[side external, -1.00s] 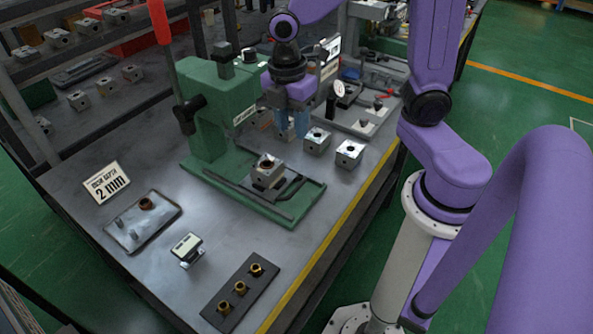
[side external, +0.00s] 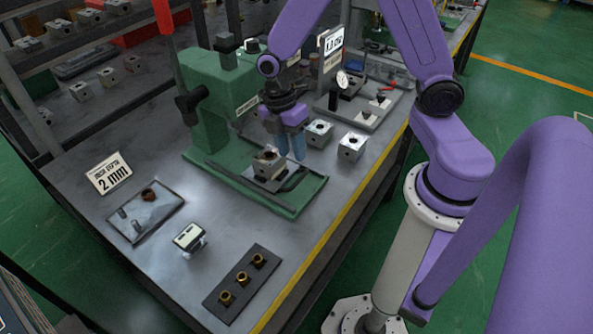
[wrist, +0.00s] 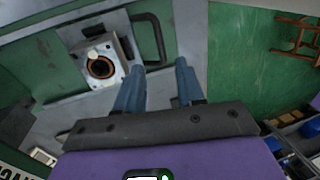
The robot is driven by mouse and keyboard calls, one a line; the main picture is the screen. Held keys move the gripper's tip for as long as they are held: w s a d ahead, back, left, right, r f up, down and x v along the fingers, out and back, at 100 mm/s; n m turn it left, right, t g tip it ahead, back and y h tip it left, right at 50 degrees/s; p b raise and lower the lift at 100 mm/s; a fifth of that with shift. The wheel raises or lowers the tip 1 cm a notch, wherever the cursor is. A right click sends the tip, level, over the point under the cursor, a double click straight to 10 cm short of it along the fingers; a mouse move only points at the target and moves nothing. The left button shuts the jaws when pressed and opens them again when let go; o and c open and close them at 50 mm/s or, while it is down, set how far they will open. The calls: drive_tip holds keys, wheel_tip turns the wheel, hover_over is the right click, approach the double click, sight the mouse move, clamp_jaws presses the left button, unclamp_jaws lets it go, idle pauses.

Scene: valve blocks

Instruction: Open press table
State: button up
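The green press (side external: 215,95) stands on the metal table, with a long red lever at its upper left. Its press table (side external: 255,184) is a grey plate low on the green base, bearing a metal valve block (side external: 267,166) with a round hole. A dark bar handle (side external: 293,184) is at the plate's right side. In the wrist view the block (wrist: 103,66) is left of my fingers, and the U-shaped handle (wrist: 161,38) is just beyond them. My gripper (side external: 291,147) is low beside the block, its blue fingers apart and empty in the wrist view (wrist: 159,72).
Two more valve blocks (side external: 319,133) (side external: 351,146) stand right of the press. The table's yellow edge (side external: 330,235) is nearby.

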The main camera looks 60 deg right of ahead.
sight(298, 179)
drive_tip(key=x, duration=0.7)
drive_tip(key=shift+f, duration=0.2)
drive_tip(key=shift+s, duration=0.1)
clamp_jaws()
